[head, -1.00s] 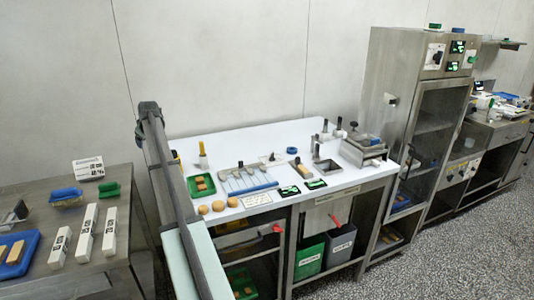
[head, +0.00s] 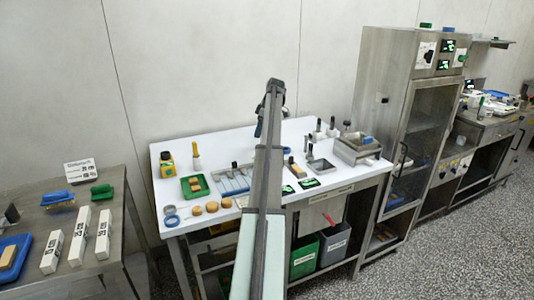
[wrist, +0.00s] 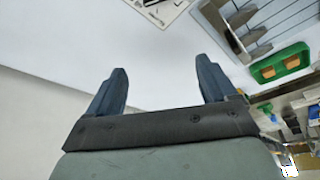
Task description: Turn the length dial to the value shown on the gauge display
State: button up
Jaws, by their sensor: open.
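My gripper (wrist: 160,70) is open and empty in the wrist view, its two dark fingers apart over bare white worktop. In the head view my arm crosses the middle of the white worktop (head: 215,152), and I cannot make out the fingers there. Two small dark displays with green marks, a left one (head: 288,190) and a right one (head: 309,184), lie near the worktop's front edge, right of my arm. Their values are too small to read. I cannot pick out the length dial for certain; part of the worktop is hidden behind my arm.
A green tray (head: 188,193) with brown pieces and a slatted rack (head: 228,185) lie left of my arm. A metal box device (head: 357,152) is at the right end. A tall steel cabinet (head: 398,75) stands beyond.

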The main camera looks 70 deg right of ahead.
jog(key=s+n+y, duration=0.1)
jog(key=s+n, duration=0.1)
jog(key=s, duration=0.6)
jog(key=x, duration=0.8)
jog(key=w+x, duration=0.1)
jog(key=x, duration=0.3)
jog(key=shift+d+f, duration=0.1)
jog(key=shift+d, duration=0.2)
jog(key=shift+t, duration=0.3)
jog(key=c, duration=1.1)
